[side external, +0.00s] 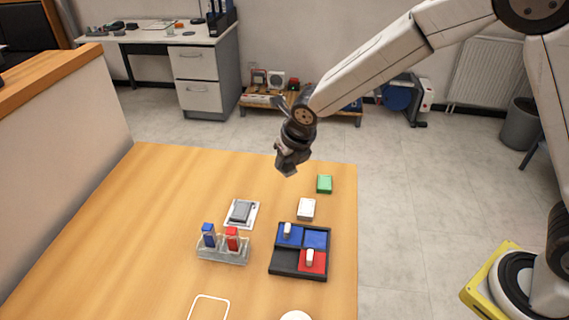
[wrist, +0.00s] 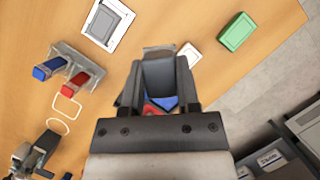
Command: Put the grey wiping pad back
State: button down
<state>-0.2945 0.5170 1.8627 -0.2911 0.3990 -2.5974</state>
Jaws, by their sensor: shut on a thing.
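My gripper (side external: 290,165) hangs in the air above the far part of the wooden table, pointing down. In the wrist view my gripper (wrist: 159,88) is shut on a grey block, which looks like the grey wiping pad (wrist: 158,72). The pad is clear of the table. In the side view it is small and dark, hard to tell from the fingers. A white plate (side external: 232,222) with a grey rectangle on it lies to the left; it also shows in the wrist view (wrist: 93,37). The gripper partly hides the blue and red tray in the wrist view.
A clear holder (side external: 222,255) carries a blue and a red upright piece. A dark tray (side external: 286,263) has blue and red pads with white-handled pieces. A white block (side external: 306,209) and a green block (side external: 324,184) stand behind it. The table's left side is clear.

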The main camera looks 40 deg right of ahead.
jog(key=shift+w, duration=0.1)
jog(key=w+a+f, duration=0.2)
jog(key=w+f, duration=0.2)
jog(key=w, duration=0.5)
send_near(247, 180)
jog(key=shift+w+d+f, duration=0.2)
jog(key=shift+w, duration=0.1)
jog(key=shift+w+a+f, duration=0.15)
jog(key=shift+w+f, duration=0.4)
jog(key=shift+f, duration=0.05)
jog(key=shift+w+f, duration=0.25)
jog(key=shift+f, duration=1.6)
jog(key=shift+f, duration=0.15)
